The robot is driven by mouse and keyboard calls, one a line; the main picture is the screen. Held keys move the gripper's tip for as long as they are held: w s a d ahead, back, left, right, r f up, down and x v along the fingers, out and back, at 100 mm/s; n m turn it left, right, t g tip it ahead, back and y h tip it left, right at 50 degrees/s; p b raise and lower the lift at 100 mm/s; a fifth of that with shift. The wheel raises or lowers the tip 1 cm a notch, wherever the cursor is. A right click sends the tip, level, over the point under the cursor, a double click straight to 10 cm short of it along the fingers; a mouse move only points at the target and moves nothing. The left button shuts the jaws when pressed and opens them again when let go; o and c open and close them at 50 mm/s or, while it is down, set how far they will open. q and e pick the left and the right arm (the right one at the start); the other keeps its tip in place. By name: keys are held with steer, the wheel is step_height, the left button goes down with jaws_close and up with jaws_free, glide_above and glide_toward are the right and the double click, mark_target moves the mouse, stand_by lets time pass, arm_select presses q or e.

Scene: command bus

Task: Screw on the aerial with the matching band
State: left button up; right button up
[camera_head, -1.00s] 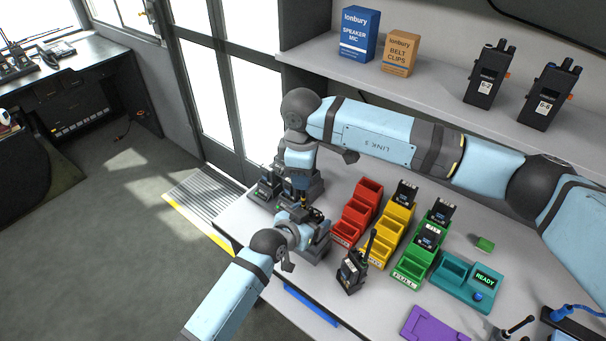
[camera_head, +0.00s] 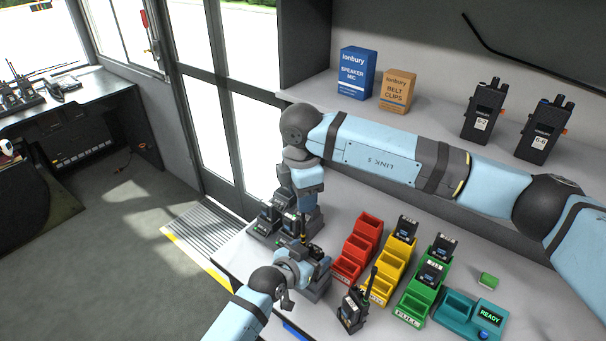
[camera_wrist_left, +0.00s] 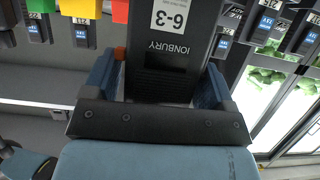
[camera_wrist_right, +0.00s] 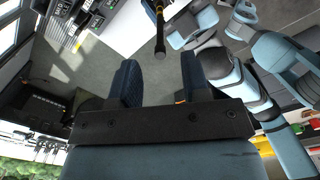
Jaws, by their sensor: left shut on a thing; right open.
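My left gripper (camera_wrist_left: 157,78) is shut on a black Ionbury radio labelled 6-3 (camera_wrist_left: 170,50). In the head view, my left gripper (camera_head: 303,252) is low over the table's left part, and the radio is mostly hidden. My right gripper (camera_wrist_right: 158,75) is open, its fingers apart. In the head view, my right gripper (camera_head: 303,215) is just above the left one. Another radio with an aerial (camera_head: 352,310) stands nearer the front.
Red (camera_head: 357,250), yellow (camera_head: 390,268) and green (camera_head: 415,297) stepped bins stand to the right, some holding dark units. A teal charger (camera_head: 455,305) reads READY. More dark units (camera_head: 268,218) stand at the table's left end. Two radios and two boxes are on the shelf.

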steer(key=n, duration=0.3)
steer(key=r+n, duration=0.1)
steer(key=n, duration=0.7)
steer(key=shift+r, duration=0.3)
steer(key=n, duration=0.6)
steer(key=shift+r+n, duration=0.4)
steer(key=n, duration=0.4)
steer(key=shift+r, duration=0.3)
steer(key=n, duration=0.4)
steer(key=r+n, duration=0.1)
steer(key=n, duration=0.2)
steer(key=shift+w, duration=0.1)
steer(key=n, duration=0.4)
steer(key=shift+r, duration=0.2)
steer(key=n, duration=0.6)
steer(key=shift+r+n, duration=0.3)
steer(key=shift+r, duration=0.1)
steer(key=n, duration=0.4)
steer(key=shift+d+r+n, duration=0.1)
steer(key=shift+r+n, duration=0.2)
steer(key=shift+n, duration=0.1)
